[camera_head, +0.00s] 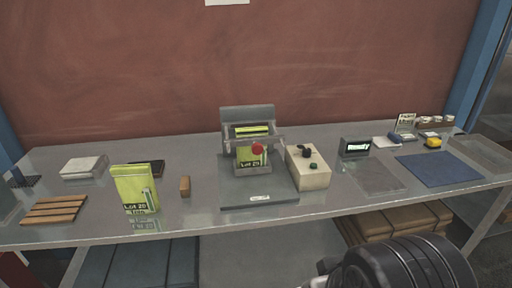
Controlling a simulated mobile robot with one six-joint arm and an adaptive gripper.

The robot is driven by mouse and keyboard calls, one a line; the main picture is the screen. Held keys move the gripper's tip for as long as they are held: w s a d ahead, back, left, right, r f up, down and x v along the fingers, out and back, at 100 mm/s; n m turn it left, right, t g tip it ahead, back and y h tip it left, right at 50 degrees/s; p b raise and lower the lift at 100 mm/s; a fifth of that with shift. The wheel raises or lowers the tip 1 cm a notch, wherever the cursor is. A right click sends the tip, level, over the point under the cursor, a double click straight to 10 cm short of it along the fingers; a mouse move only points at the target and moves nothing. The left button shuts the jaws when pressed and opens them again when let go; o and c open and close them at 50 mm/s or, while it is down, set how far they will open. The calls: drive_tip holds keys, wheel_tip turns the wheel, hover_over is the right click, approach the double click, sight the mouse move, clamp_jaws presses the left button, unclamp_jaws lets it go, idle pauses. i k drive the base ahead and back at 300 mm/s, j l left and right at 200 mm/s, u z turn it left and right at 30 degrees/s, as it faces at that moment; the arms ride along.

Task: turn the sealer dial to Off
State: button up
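The sealer (259,190) stands mid-table: a grey base plate, a frame and a red knob (257,149), with a green and yellow bag in its frame. A beige control box (312,178) sits against its right side. Two dark knobs are on the box top, a rear one (305,150) and a front one (313,166). I cannot read any marks around them or tell which is the dial or where it points. A dark ribbed part of my arm (410,266) fills the bottom right, in front of the table. My gripper does not show.
A small display (355,147) reading "Ready" stands right of the box. A green bag (134,187) marked "Lot 20", a brown block (185,186) and a wooden slatted rack (54,210) are at left. A blue mat (438,170) and small items are at right. Boxes fill the lower shelf.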

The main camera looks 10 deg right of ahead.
sight(306, 151)
drive_tip(key=i+l, duration=0.15)
drive_tip(key=i, duration=0.5)
drive_tip(key=i+l, duration=0.15)
drive_tip(key=i, duration=0.5)
drive_tip(key=l+z, duration=0.05)
